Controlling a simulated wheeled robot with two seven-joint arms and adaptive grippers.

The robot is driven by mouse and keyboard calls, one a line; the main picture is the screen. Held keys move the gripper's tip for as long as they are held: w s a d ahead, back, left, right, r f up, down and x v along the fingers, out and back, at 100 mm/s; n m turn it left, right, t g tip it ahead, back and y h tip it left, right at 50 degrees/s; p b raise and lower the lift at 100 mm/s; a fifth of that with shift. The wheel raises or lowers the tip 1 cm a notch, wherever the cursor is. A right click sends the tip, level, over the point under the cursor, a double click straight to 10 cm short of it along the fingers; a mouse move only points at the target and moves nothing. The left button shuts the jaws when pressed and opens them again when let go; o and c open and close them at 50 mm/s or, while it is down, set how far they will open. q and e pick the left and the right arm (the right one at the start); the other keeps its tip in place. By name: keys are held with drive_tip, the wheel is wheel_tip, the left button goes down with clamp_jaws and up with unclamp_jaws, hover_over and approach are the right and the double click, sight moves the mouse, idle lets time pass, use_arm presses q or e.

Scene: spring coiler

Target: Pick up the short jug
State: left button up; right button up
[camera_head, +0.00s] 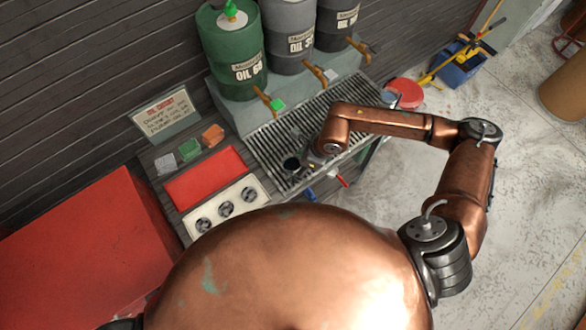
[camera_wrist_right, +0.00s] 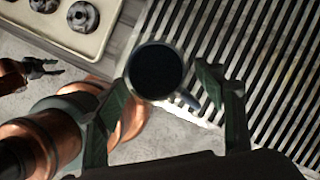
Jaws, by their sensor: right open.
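The short jug appears to be the dark blue-grey round vessel (camera_head: 291,164) near the front left end of the metal grate. The right wrist view looks into its dark mouth (camera_wrist_right: 156,70), with its handle pointing lower right. My right gripper (camera_head: 309,153) is just beside it. In the wrist view its open fingers (camera_wrist_right: 165,85) lie on either side of the jug's near part and handle; I cannot tell whether they touch it. A dark claw at the left of the wrist view seems to be my left gripper (camera_wrist_right: 42,69); its opening is unclear.
The slatted grate (camera_head: 258,145) lies below green (camera_head: 232,60) and grey oil drums (camera_head: 289,45) with taps. A blue vessel (camera_head: 390,97) stands at the grate's far right.

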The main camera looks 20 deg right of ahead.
sight(296, 166)
drive_tip(key=x, duration=0.3)
drive_tip(key=shift+a+f, duration=0.1)
drive_tip(key=shift+f, duration=0.2)
use_arm(q)
drive_tip(key=shift+w+r, duration=0.2)
drive_tip(key=shift+w, duration=0.2)
use_arm(e)
drive_tip(key=shift+c, duration=0.7)
drive_tip(key=shift+c, duration=0.7)
use_arm(q)
drive_tip(key=shift+s, duration=0.15)
use_arm(e)
drive_tip(key=c, duration=1.1)
drive_tip(key=shift+r, duration=0.1)
